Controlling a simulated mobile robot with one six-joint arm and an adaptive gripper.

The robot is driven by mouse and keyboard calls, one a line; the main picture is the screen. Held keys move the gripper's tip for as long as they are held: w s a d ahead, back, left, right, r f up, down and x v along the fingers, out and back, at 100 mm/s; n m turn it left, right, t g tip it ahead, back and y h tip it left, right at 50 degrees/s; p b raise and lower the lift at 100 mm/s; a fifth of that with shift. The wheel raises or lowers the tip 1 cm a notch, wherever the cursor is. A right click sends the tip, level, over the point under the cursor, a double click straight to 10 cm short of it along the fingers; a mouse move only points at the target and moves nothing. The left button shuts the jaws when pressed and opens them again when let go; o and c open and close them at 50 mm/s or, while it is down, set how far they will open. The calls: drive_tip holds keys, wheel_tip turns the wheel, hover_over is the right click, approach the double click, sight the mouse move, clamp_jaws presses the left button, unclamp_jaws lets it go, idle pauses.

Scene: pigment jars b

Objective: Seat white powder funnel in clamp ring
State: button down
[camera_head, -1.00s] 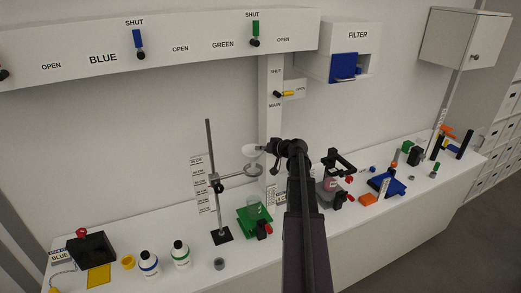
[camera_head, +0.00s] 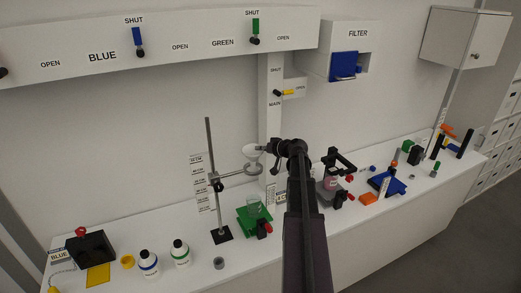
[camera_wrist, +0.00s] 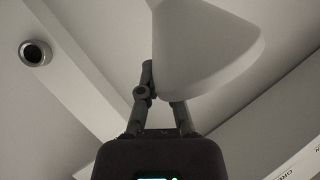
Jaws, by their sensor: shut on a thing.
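The white powder funnel (camera_head: 251,150) is up at the clamp ring (camera_head: 252,170) on the lab stand (camera_head: 210,180). It looks upright, with its cone just above the ring; whether its stem is inside the ring or it touches the ring, I cannot tell. My gripper (camera_head: 266,147) reaches it from the right and is shut on it. In the wrist view the funnel (camera_wrist: 205,50) fills the top middle, between and beyond the fingers (camera_wrist: 165,105). The ring does not show clearly in the wrist view.
Blue-labelled (camera_head: 149,263) and green-labelled (camera_head: 180,253) bottles stand at the front left. A red-filled jar (camera_head: 330,182) stands right of my arm. The valve panel (camera_head: 200,42) hangs above.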

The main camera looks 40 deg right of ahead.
sight(260, 165)
drive_tip(key=shift+f+b, duration=3.25)
drive_tip(key=shift+f, duration=0.05)
idle(0.5)
drive_tip(key=c, duration=0.7)
unclamp_jaws()
drive_tip(key=shift+r, duration=0.2)
wheel_tip(260, 165, up, 13)
drive_tip(key=p, duration=1.3)
drive_tip(key=shift+f, duration=0.15)
idle(0.5)
